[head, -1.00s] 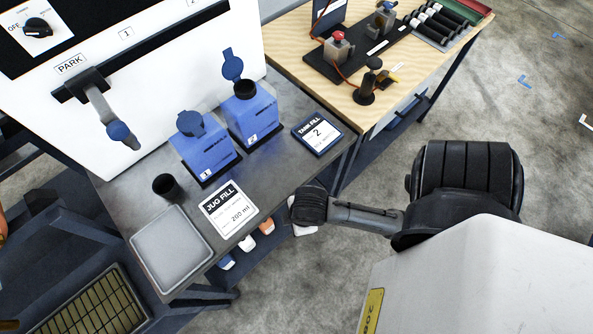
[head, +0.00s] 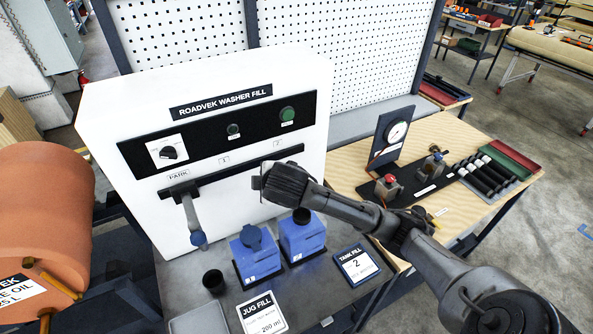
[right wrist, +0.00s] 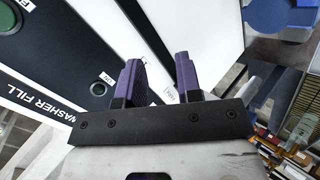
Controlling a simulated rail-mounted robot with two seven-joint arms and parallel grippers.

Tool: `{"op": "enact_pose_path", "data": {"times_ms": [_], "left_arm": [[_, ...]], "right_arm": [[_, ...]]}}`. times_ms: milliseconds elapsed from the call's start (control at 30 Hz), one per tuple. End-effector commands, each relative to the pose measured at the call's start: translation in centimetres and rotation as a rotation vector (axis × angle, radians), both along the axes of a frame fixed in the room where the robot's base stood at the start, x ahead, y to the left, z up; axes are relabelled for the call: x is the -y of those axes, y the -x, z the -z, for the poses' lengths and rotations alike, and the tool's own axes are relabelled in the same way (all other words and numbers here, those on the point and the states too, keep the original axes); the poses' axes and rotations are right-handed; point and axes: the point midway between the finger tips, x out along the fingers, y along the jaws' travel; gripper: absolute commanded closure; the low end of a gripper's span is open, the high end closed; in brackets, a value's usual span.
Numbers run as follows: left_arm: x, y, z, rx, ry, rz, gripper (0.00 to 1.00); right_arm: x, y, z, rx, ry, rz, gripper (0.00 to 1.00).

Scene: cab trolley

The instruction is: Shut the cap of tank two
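Tank two (head: 302,239) is the right one of two blue tanks on the grey shelf. Its dark round opening (head: 302,216) shows on top, uncovered. Its blue cap is hidden behind my right gripper in the head view. My right gripper (head: 262,182) is in front of the white panel, above and left of tank two. Its two purple fingers (right wrist: 158,78) are apart with nothing between them. My left gripper is in neither current view.
Tank one (head: 256,258), with a blue cap on top, stands left of tank two. The white panel (head: 225,185) rises behind, with a spout (head: 193,218) hanging from its rail. A black cup (head: 213,282) and the tank fill card (head: 357,265) flank the tanks.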

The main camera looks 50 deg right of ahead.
Motion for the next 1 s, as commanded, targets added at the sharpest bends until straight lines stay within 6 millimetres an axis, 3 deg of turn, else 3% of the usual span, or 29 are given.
{"op": "enact_pose_path", "data": {"times_ms": [33, 167, 267, 400, 467, 600, 767, 1000], "left_arm": [[0.0, 0.0, -2.0, 0.0, 0.0, -0.001, 0.04], [0.1, 0.0, -4.0, 0.0, 0.004, -0.003, 0.04], [0.2, 0.0, -4.6, 0.002, 0.007, -0.004, 0.04], [0.4, -0.1, -4.4, 0.002, 0.014, -0.008, 0.04], [0.5, -0.1, -4.3, 0.001, 0.015, -0.01, 0.04], [0.5, 0.0, -4.3, 0.0, 0.016, -0.01, 0.04], [0.4, 0.0, -4.3, -0.001, 0.014, -0.009, 0.04], [0.2, 0.0, -4.4, 0.0, 0.008, -0.005, 0.04]], "right_arm": [[2.8, -1.2, -3.9, -0.02, 0.023, 0.031, 0.68], [10.2, -2.5, -8.3, -0.161, -0.002, 0.096, 0.68], [15.0, -1.8, -8.4, -0.303, -0.083, 0.12, 0.68], [19.2, 0.5, -4.8, -0.51, -0.26, 0.099, 0.68], [19.9, 1.3, -3.3, -0.577, -0.354, 0.063, 0.68], [19.4, 1.9, -1.1, -0.658, -0.571, -0.084, 0.68], [17.4, 1.9, -1.5, -0.649, -0.704, -0.32, 0.68], [16.8, 1.7, -1.4, -0.639, -0.648, -0.484, 0.68]]}}
